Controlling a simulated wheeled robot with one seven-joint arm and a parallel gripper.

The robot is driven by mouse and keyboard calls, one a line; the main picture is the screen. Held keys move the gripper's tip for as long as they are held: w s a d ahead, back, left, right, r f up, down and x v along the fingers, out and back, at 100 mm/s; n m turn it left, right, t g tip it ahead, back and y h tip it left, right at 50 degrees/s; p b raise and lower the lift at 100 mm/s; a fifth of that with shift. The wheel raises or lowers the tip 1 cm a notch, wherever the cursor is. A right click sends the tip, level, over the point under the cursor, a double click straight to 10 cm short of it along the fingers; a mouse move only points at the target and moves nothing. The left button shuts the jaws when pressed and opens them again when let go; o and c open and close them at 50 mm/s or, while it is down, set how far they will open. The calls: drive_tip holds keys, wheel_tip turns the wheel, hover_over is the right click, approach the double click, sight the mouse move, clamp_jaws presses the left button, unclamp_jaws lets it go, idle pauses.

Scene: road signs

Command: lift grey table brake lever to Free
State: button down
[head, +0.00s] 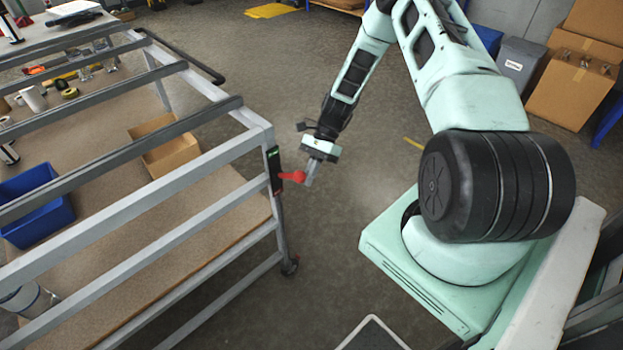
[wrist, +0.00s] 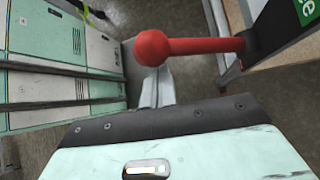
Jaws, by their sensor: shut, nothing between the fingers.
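The brake lever (head: 293,176) is red with a ball knob. It sticks out to the right from a black plate (head: 273,170) on the corner post of the grey table frame (head: 262,135). In the wrist view the red lever (wrist: 200,46) runs from its ball at left to the dark plate (wrist: 272,30), which has a green label partly reading "e". My gripper (head: 309,182) is shut and empty, right beside the ball. In the wrist view the closed fingers (wrist: 155,88) partly show behind the ball; I cannot tell whether they touch it.
A lower shelf of the table holds a blue bin (head: 38,215) and an open cardboard box (head: 165,150). A caster (head: 290,266) stands under the near corner. Cardboard boxes (head: 575,90) and a grey bin (head: 520,65) stand at back right. Floor around my gripper is clear.

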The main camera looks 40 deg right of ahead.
drive_tip(key=shift+w+r, duration=0.2)
drive_tip(key=shift+r, duration=0.2)
drive_tip(key=shift+r, duration=0.1)
idle(0.3)
